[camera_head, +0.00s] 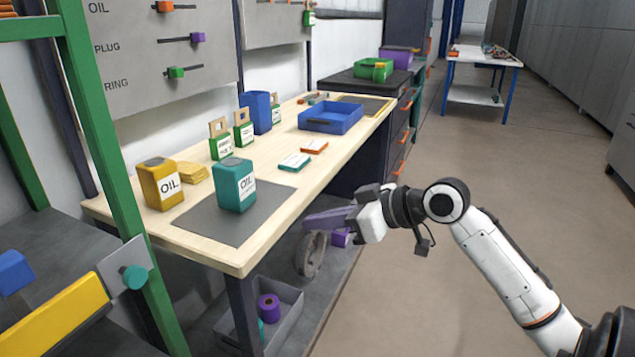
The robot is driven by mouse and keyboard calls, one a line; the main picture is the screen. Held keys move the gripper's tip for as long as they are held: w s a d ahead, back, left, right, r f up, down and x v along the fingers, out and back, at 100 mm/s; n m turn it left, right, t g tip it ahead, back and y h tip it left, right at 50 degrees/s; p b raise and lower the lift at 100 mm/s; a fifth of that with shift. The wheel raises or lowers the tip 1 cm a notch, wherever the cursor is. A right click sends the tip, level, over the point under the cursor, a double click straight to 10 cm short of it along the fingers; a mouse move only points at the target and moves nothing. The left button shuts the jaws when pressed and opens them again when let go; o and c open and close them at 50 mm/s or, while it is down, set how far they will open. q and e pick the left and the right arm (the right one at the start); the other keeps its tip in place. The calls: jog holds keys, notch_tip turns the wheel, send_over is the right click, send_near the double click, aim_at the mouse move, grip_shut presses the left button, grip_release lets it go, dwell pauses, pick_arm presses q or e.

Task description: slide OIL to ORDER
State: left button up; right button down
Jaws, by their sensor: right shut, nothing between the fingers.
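The grey label board (130,85) at the upper left has rows marked OIL, PLUG and RING, each with a slider. The OIL slider's orange knob (165,6) sits near the left end of its visible track, at the top edge of the view. The PLUG row has a purple knob (198,38) and the RING row a green knob (176,72). No ORDER label is readable. My right gripper (312,221) is shut and empty beyond the table's right edge, low and far from the board. My left gripper is not in view.
The wooden table (270,222) holds a yellow OIL can (160,186), a teal OIL can (235,187), a blue tray (331,118) and small boxes. A green post (105,150) stands left in front. A grey bin (288,305) is below. Floor at right is clear.

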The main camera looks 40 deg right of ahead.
jog(key=s+a+f+m+g+h, duration=0.1)
jog(key=s+a+f, duration=0.2)
jog(key=f, duration=0.6)
jog(key=s+a+f+g, duration=0.1)
jog(key=s+a+f, duration=0.15)
jog(key=f, duration=0.55)
jog(key=s+a+f+m+g+h, duration=0.1)
jog(key=s+a+f, duration=0.25)
jog(key=f, duration=0.55)
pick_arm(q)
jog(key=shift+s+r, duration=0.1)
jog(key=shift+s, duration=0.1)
pick_arm(e)
jog(key=s+a+f, duration=0.4)
jog(key=s+a, duration=0.1)
jog(key=a, duration=0.2)
jog(key=s+a+f+n, duration=0.1)
jog(key=s+a+f, duration=0.2)
jog(key=a, duration=0.5)
jog(key=shift+s+a+f+y, duration=0.25)
jog(key=shift+s+f+y, duration=0.1)
jog(key=shift+s, duration=0.55)
